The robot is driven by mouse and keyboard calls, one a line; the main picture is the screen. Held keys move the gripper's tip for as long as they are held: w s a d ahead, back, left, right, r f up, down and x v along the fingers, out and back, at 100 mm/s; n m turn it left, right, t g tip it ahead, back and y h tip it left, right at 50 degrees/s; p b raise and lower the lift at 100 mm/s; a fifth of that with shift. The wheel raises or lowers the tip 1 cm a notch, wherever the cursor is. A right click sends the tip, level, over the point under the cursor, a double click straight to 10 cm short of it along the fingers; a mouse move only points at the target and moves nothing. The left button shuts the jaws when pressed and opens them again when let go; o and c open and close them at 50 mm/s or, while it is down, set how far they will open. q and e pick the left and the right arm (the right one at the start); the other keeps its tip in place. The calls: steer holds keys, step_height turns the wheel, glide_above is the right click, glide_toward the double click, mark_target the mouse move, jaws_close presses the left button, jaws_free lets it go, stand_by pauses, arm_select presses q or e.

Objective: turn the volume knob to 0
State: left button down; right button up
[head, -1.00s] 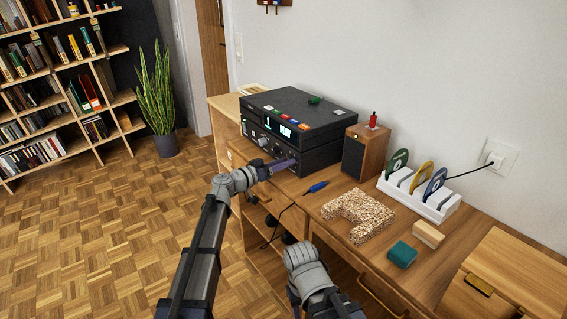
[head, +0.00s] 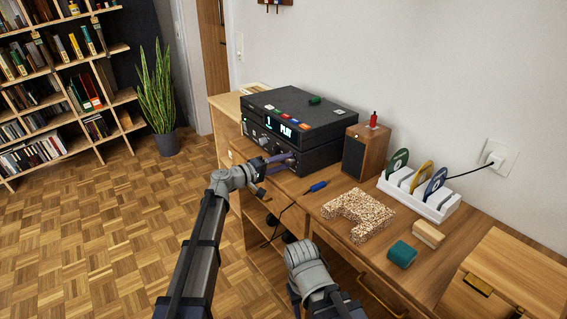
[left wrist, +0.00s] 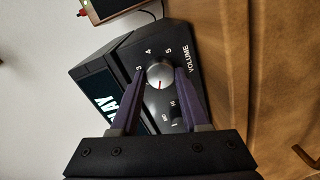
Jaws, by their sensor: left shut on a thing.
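My left gripper (head: 283,163) reaches the front of the lower black audio unit (head: 312,161) on the desk. In the left wrist view, its two purple fingers (left wrist: 160,84) stand on either side of the silver volume knob (left wrist: 160,73) and are shut on it. A red mark on the knob points towards the bottom of that picture. The numbers 3, 4 and 5 show around the knob's far side, beside the word VOLUME; the fingers hide part of the scale. Of my right arm, grey links show at the bottom of the head view; its fingers are not visible.
A black player (head: 308,111) with a lit display sits on top of the unit. A black cable hangs over the desk front.

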arm_select(q)
steer(key=n, duration=0.3)
steer(key=shift+f, duration=0.1)
steer(key=n, duration=0.3)
steer(key=shift+f+n, duration=0.1)
steer(key=shift+n, duration=0.3)
steer(key=n+b, duration=0.1)
steer(key=n, duration=0.2)
steer(key=shift+g+h, duration=0.3)
steer(key=shift+h, duration=0.1)
steer(key=shift+f+n, duration=0.1)
steer(key=shift+n, duration=1.9)
steer(key=shift+c, duration=1.9)
jaws_free()
steer(key=shift+a, duration=0.1)
